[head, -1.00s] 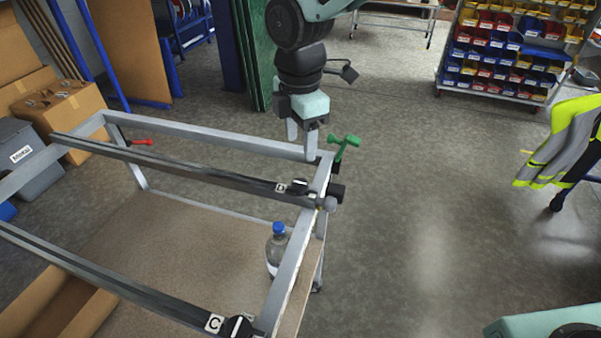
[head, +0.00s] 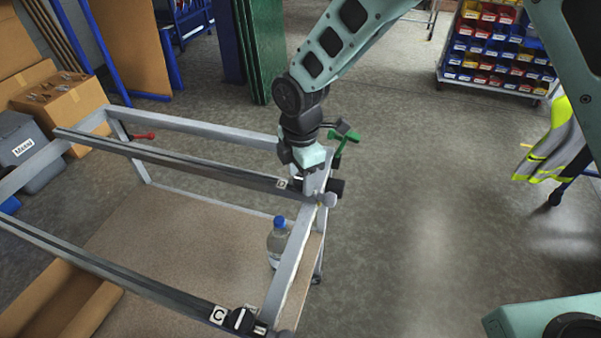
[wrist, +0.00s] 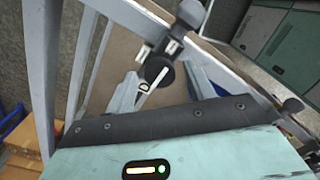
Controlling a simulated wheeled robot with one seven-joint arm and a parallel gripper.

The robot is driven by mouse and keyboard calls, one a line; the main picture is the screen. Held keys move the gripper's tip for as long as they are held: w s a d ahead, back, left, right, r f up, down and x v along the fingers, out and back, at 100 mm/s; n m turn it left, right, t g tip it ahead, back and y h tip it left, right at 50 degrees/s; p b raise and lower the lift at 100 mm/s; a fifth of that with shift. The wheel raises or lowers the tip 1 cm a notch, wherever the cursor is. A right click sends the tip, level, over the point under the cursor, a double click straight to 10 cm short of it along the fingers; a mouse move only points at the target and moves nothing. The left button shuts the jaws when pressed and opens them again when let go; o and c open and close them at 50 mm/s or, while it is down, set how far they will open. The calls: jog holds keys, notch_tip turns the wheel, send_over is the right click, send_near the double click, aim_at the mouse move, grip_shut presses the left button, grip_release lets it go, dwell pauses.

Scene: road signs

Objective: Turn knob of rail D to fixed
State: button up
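Rail D (head: 190,160) is the dark far rail on the grey frame, with a white D label (head: 281,184) near its right end. My gripper (head: 311,188) points down at that end and hides rail D's knob in the head view. In the wrist view the knob of rail D (wrist: 163,67) is a black disc with a white pointer line, beside a D mark. It lies between the two spread fingers of my gripper (wrist: 160,90). Contact with the fingers cannot be told. Two small white labels (wrist: 146,53) sit near the knob.
Rail C (head: 120,273) runs nearer, with its own black knob (head: 241,319). A green lever (head: 345,143) stands just behind my gripper and a red handle (head: 144,136) is at the far left. A bottle (head: 277,243) stands on the lower board.

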jog(key=c, duration=0.8)
jog(key=shift+m, duration=0.4)
jog(key=m+b, duration=0.1)
jog(key=m, duration=0.3)
jog(key=m+b, duration=0.1)
jog(key=m, duration=0.8)
jog(key=shift+w+r+b, duration=0.1)
jog(key=shift+b, duration=0.25)
jog(key=shift+m, duration=2)
